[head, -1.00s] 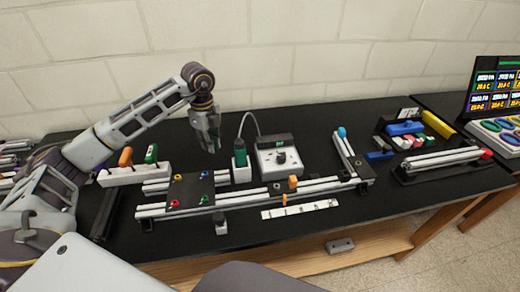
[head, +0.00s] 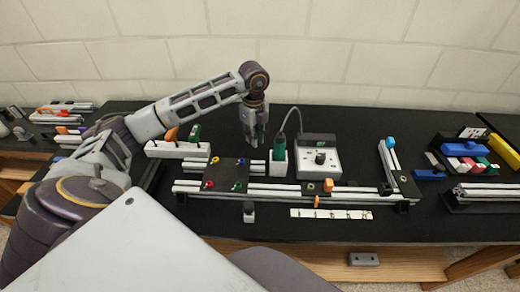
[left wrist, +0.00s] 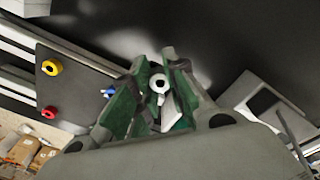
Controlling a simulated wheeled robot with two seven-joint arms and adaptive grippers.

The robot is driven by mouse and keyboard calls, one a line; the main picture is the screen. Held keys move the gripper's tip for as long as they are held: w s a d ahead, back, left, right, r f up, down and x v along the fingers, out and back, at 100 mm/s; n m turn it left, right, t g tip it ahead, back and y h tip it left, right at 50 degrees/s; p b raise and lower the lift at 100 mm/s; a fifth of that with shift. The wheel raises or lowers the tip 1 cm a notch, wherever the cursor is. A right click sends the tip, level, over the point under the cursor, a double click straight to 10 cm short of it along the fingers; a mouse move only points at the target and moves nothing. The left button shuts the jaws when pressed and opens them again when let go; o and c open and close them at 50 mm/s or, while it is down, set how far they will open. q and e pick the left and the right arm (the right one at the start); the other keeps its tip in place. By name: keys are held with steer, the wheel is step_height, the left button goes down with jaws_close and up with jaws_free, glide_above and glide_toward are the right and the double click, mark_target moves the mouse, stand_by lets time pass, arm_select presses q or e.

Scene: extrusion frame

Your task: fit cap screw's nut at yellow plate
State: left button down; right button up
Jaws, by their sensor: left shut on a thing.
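My left gripper (head: 254,143) points down above the bench, behind and to the right of the black plate (head: 225,173). Its green-lined fingers are shut on a small pale ring-shaped part (left wrist: 159,83), which looks like the nut; its centre hole is dark. The black plate lies on the aluminium rails and bears a yellow ring (head: 215,160) at back left, with red, blue and green rings at its other corners. The yellow ring also shows in the left wrist view (left wrist: 50,67), left of the fingers. The held part is apart from the plate. My right gripper is out of view.
A white holder with a green tool (head: 279,153) stands just right of my gripper, beside a white control box (head: 317,160) with a cable. A white block with orange and green handles (head: 178,149) is at left. A white strip (head: 330,213) lies in front.

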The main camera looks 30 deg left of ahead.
mark_target(255, 156)
arm_select(q)
steer(key=shift+f, duration=1.35)
steer(key=shift+f, duration=1.9)
steer(key=shift+f, duration=0.15)
steer(key=c, duration=1.4)
jaws_free()
steer(key=shift+c, duration=0.2)
step_height(255, 156, up, 12)
steer(key=shift+r, duration=0.2)
